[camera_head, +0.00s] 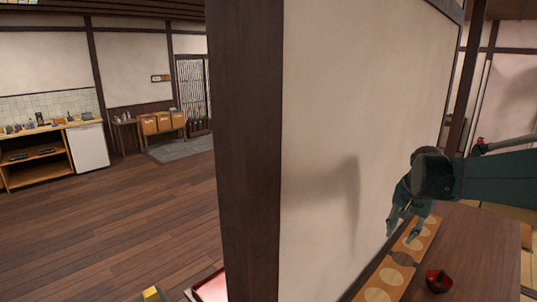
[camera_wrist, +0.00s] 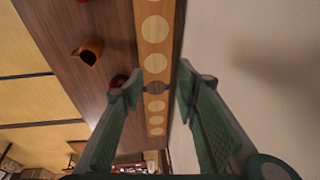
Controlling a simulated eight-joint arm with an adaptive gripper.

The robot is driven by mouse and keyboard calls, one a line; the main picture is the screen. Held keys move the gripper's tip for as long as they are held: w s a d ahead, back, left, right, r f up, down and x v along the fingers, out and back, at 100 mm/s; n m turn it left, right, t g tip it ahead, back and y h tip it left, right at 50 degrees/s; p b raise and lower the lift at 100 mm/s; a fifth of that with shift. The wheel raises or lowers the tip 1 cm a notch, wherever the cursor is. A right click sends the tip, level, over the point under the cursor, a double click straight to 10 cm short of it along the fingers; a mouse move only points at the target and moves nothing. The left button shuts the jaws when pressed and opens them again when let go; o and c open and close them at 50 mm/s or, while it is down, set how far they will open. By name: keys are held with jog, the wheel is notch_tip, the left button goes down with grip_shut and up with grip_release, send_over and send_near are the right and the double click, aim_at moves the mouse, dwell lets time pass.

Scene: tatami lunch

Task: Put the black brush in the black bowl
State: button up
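My gripper (camera_head: 402,230) is open and empty above the wooden table (camera_head: 480,245), close to the pale wall. In the wrist view its two fingers (camera_wrist: 158,86) are spread apart, with the table runner visible between them. A small dark bowl with a red inside (camera_head: 438,281) stands on the table, to the right of and below my gripper in the head view. A dark reddish bowl (camera_wrist: 118,81) also shows beside the left finger in the wrist view, partly hidden by it. I cannot make out a black brush in either view.
An orange runner with pale discs (camera_head: 398,272) lies along the table by the wall (camera_head: 350,120). A brown cup (camera_wrist: 90,50) stands on the table in the wrist view. A thick dark post (camera_head: 245,150) ends the wall. Open wooden floor (camera_head: 110,215) lies to the left.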

jog(key=s+a+r+n+t, duration=0.25)
jog(key=s+a+n, duration=0.25)
jog(key=s+a, duration=0.95)
jog(key=s+a+f+n, duration=0.2)
jog(key=s+a, duration=0.2)
jog(key=s, duration=0.3)
jog(key=s+a+f+n+t+y, duration=0.1)
jog(key=s+a+f+n, duration=0.1)
jog(key=s, duration=0.6)
jog(key=shift+a+f+b, duration=0.3)
jog(key=shift+a+f, duration=0.35)
jog(key=shift+a, duration=0.2)
jog(key=shift+t, duration=0.25)
